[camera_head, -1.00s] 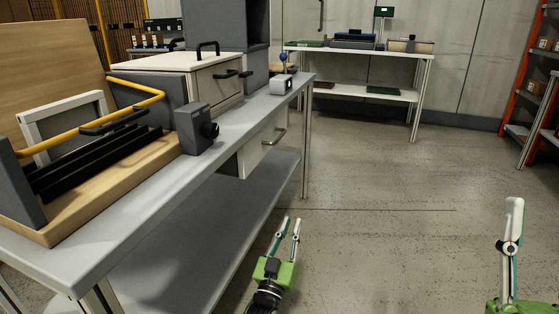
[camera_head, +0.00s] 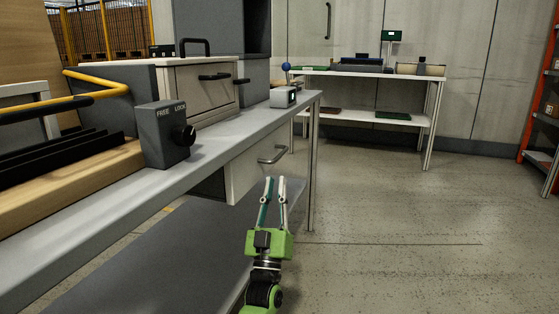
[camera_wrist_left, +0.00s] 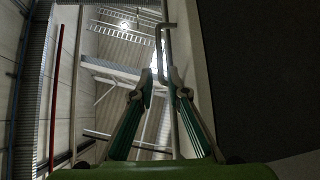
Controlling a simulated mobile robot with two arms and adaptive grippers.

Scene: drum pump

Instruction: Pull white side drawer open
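The white side drawer (camera_head: 246,171) hangs under the worktop of the grey bench and looks shut. Its curved grey bar handle (camera_head: 273,157) is on the front face. My left gripper (camera_head: 275,182) is open and empty, fingers pointing up and forward, just below and in front of the handle. In the left wrist view, the open fingers (camera_wrist_left: 160,82) have a gap between them. The handle (camera_wrist_left: 161,45) rises beyond the fingertips, beside the pale drawer front (camera_wrist_left: 198,85). Contact with the handle cannot be told. My right gripper is not in view.
A lower shelf (camera_head: 150,260) and a bench leg (camera_head: 312,170) are near. The floor to the right is clear.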

